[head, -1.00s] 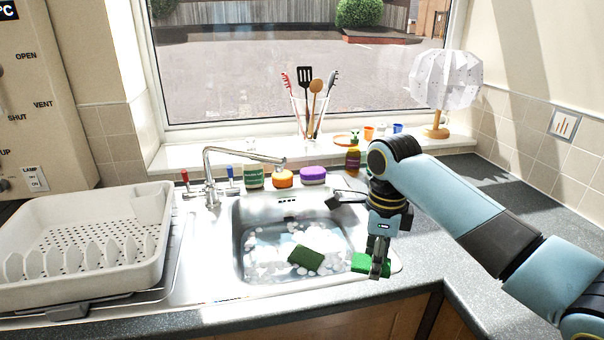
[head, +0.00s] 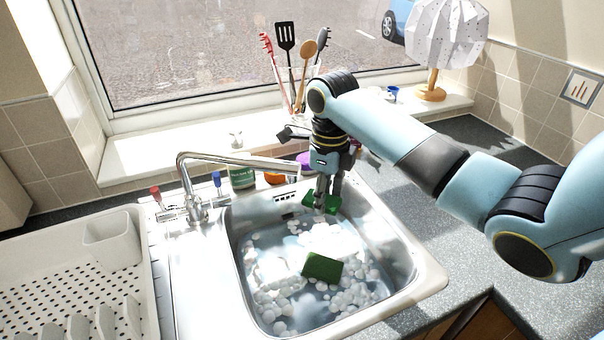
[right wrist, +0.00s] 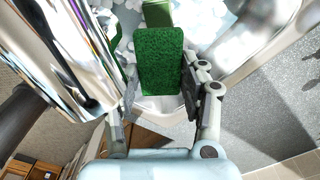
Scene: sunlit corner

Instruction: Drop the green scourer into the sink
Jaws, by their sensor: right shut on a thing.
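The green scourer (head: 328,208) is in my right gripper (head: 325,200), which is shut on it. They are over the back part of the sink (head: 428,279), above the basin. In the right wrist view the scourer (right wrist: 161,60) sits between the two fingers of the right gripper (right wrist: 160,100), its rough green face showing. A second, darker green block (head: 323,267) lies among the suds in the middle of the basin. It also shows at the top of the right wrist view (right wrist: 158,13). My left gripper is not in view.
A chrome tap (head: 195,205) reaches over the sink from the left, its spout close to my right gripper. A white dish rack (head: 115,245) stands at left. A green-labelled jar (head: 243,177) and a utensil pot stand behind. The right worktop is clear.

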